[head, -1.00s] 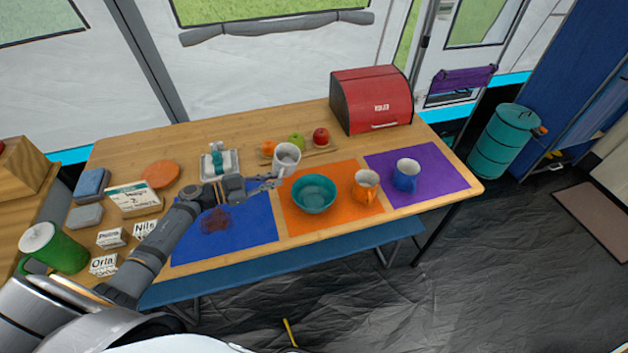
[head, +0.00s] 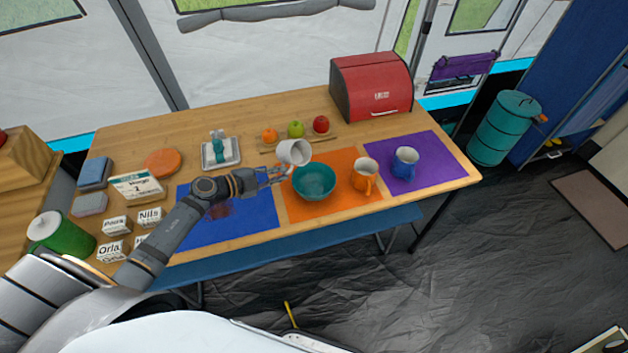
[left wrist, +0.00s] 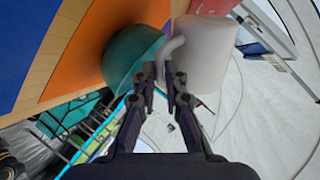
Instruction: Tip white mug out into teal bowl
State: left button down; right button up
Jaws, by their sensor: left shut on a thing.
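The white mug (head: 294,152) is tilted to the right in the head view, above the back-left rim of the teal bowl (head: 314,183). My left gripper (head: 283,173) is shut on the mug's handle and holds it off the table. In the left wrist view, the mug (left wrist: 208,55) shows beyond the fingertips (left wrist: 161,75), with its handle between them, and the bowl (left wrist: 132,52) is beside it. The bowl stands upright on the orange mat (head: 343,160). I cannot tell whether anything is leaving the mug. My right gripper is not in view.
An orange mug (head: 365,174) stands just right of the bowl, and a blue mug (head: 404,163) stands on the purple mat (head: 437,165). A board with fruit (head: 296,130) lies behind the white mug. A red bread bin (head: 371,86) stands at the back right. A blue mat (head: 258,212) lies left.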

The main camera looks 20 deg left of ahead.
pick_arm(q)
jog(key=shift+f+m+y+b, duration=0.3)
jog(key=shift+f+m+b, duration=0.1)
jog(key=shift+m, duration=0.1)
jog(key=shift+r, duration=0.2)
jog(key=shift+r+m+t+y, duration=0.2)
jog(key=shift+m+t+y, duration=0.1)
jog(key=shift+m+y, duration=0.15)
jog(key=shift+s+d+r+m+y+p, duration=0.25)
jog(key=shift+s+d+m+y+p, duration=0.1)
jog(key=shift+d+m, duration=0.25)
jog(key=shift+d, duration=0.1)
jog(key=shift+r+m+t+y+p, duration=0.35)
jog(key=shift+m+y+p, duration=0.2)
jog(key=shift+p, duration=0.85)
jog(key=shift+d+f+m+p, duration=0.1)
jog(key=shift+f+m+p, duration=0.15)
jog(key=shift+m+p, duration=0.05)
